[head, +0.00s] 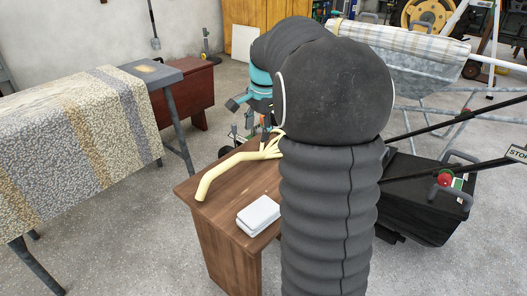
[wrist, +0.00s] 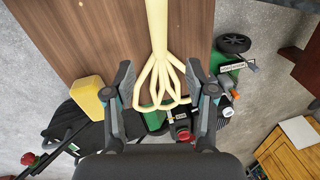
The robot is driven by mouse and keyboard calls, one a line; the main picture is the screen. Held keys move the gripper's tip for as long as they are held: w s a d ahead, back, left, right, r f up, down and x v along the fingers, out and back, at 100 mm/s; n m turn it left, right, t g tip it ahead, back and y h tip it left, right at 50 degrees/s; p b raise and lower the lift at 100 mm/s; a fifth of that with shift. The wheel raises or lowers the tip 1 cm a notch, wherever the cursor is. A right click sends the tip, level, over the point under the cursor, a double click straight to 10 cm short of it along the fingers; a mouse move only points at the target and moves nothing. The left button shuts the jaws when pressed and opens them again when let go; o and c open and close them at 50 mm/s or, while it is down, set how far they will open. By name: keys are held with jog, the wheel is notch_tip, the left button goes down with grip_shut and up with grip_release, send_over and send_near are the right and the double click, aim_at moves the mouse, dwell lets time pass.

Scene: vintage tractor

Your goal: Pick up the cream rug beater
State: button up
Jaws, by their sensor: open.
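The cream rug beater (head: 228,174) lies on a small brown wooden table (head: 225,222) in the head view, its curved handle toward the left front. Its looped head is partly hidden behind my arm there. In the wrist view, the rug beater (wrist: 161,75) runs down from the top, and its loops reach past the table edge. My gripper (wrist: 161,82) is open, with one finger on each side of the looped part. I cannot tell how far above the beater the fingers are. In the head view my gripper (head: 262,133) is mostly hidden by my arm.
A white box-like item (head: 258,215) lies on the table near its front edge. A cloth-covered table (head: 75,140) stands at left, a dark red bench (head: 190,90) behind. A black cart (head: 425,200) stands at right. In the wrist view, a yellow object (wrist: 88,93) lies by the table edge.

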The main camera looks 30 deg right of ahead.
aim_at(255, 153)
jog(key=f, duration=0.3)
jog(key=w+f, duration=0.1)
jog(key=f, duration=0.7)
jog(key=shift+w+a+f+b, duration=0.1)
jog(key=shift+w+b, duration=0.3)
grip_shut()
